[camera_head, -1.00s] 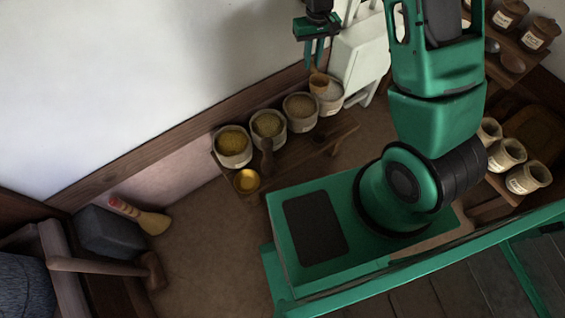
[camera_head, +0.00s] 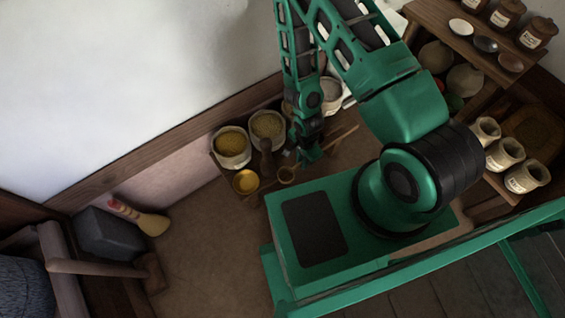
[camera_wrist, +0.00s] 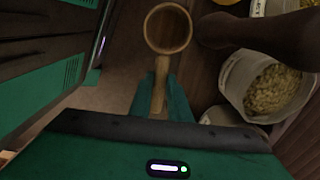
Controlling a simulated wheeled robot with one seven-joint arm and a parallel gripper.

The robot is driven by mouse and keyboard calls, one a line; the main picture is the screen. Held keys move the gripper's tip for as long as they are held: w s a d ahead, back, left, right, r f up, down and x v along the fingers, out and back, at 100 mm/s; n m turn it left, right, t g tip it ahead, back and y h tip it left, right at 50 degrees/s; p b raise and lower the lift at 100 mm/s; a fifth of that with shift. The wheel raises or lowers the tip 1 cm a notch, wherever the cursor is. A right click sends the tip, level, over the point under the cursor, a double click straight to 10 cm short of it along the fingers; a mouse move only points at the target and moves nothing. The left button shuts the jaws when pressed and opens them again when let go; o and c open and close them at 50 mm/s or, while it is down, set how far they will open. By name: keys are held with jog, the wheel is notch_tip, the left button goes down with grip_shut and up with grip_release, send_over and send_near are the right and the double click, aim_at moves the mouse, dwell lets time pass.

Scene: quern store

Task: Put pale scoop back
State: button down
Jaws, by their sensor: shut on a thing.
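The pale scoop (camera_wrist: 168,28) is light wood with a round, empty-looking bowl; the wrist view looks into the bowl. My gripper (camera_wrist: 160,92) is shut on its handle, with a green finger on either side. In the head view the scoop's bowl (camera_head: 287,175) shows at the front edge of the low bench (camera_head: 331,141), just below and left of my gripper (camera_head: 306,157). I cannot tell whether the scoop touches the bench. Pots of grain (camera_head: 232,147) (camera_head: 267,126) stand behind on the bench; my arm partly hides the pots farther right.
A dark brown handled tool (camera_head: 266,158) and a small yellow-filled cup (camera_head: 246,181) are close left of the scoop. One grain pot (camera_wrist: 273,90) is at the right in the wrist view. Shelves with jars (camera_head: 505,14) are at the right.

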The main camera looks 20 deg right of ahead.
jog(key=shift+w+f, duration=0.15)
jog(key=shift+f, duration=0.15)
jog(key=w+d+f, duration=0.1)
jog(key=w+f, duration=0.1)
jog(key=w, duration=0.1)
jog(key=w+d+f, duration=0.1)
jog(key=w+f, duration=0.1)
jog(key=w, duration=0.2)
jog(key=w+d+f, duration=0.1)
jog(key=w+f, duration=0.1)
jog(key=w, duration=0.1)
jog(key=shift+w+f, duration=0.3)
jog(key=shift+f, duration=1.95)
jog(key=c, duration=1.7)
grip_release()
jog(key=shift+o, duration=0.2)
notch_tip(320, 180, up, 12)
jog(key=shift+r, duration=0.1)
